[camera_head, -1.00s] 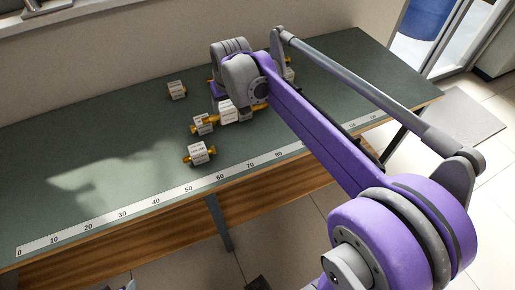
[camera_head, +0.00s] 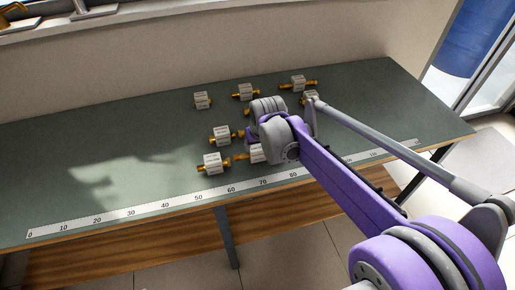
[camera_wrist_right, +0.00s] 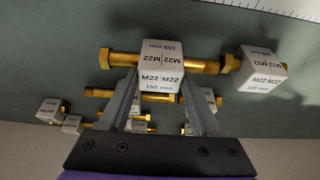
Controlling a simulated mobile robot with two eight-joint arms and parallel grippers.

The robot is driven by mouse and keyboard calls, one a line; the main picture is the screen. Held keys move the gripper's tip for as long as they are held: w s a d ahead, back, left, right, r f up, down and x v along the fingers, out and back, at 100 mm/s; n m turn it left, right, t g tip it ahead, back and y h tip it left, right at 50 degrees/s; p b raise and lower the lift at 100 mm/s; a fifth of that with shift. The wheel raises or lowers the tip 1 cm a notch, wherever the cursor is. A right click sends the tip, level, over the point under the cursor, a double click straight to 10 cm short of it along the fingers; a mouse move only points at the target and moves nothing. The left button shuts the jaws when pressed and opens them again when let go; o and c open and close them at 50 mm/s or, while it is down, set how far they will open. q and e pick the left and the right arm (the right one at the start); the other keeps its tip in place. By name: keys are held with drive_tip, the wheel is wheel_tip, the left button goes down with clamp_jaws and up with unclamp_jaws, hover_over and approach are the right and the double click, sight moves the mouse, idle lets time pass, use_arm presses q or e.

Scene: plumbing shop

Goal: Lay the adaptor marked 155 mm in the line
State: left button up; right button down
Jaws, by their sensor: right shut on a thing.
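The adaptor marked 155 mm (camera_wrist_right: 160,67) has a white block reading M22 on both sides and long brass ends. My right gripper (camera_wrist_right: 159,88) is shut on its block. In the head view this adaptor (camera_head: 257,154) is partly hidden by my right wrist, close behind the ruler. Another adaptor (camera_head: 213,163) lies in line with it on the left; in the right wrist view this neighbour (camera_wrist_right: 263,72) is on the right, its brass end very close to the held one's threaded end. I cannot tell whether they touch. My left gripper is out of view.
A white ruler strip (camera_head: 133,212) runs along the front of the green bench (camera_head: 150,130). Other adaptors stand behind: one (camera_head: 221,135) just behind the line, others (camera_head: 203,100), (camera_head: 246,92) and (camera_head: 298,83) further back. The bench's left side is clear.

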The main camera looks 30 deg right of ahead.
drive_tip(key=shift+f, duration=0.5)
drive_tip(key=shift+f, duration=0.1)
drive_tip(key=shift+c, duration=0.5)
unclamp_jaws()
drive_tip(key=shift+r, duration=0.25)
drive_tip(key=p+v, duration=0.1)
drive_tip(key=v, duration=1.1)
drive_tip(key=s+a+f+n, duration=0.1)
drive_tip(key=s+a+f, duration=0.3)
drive_tip(key=s+f, duration=0.3)
drive_tip(key=s+a+f+n+t+y, duration=0.1)
drive_tip(key=s+a+f, duration=0.4)
drive_tip(key=s+f, duration=0.3)
drive_tip(key=s, duration=0.3)
drive_tip(key=shift+n, duration=0.3)
drive_tip(key=shift+w+a+r, duration=0.1)
drive_tip(key=shift+a, duration=0.05)
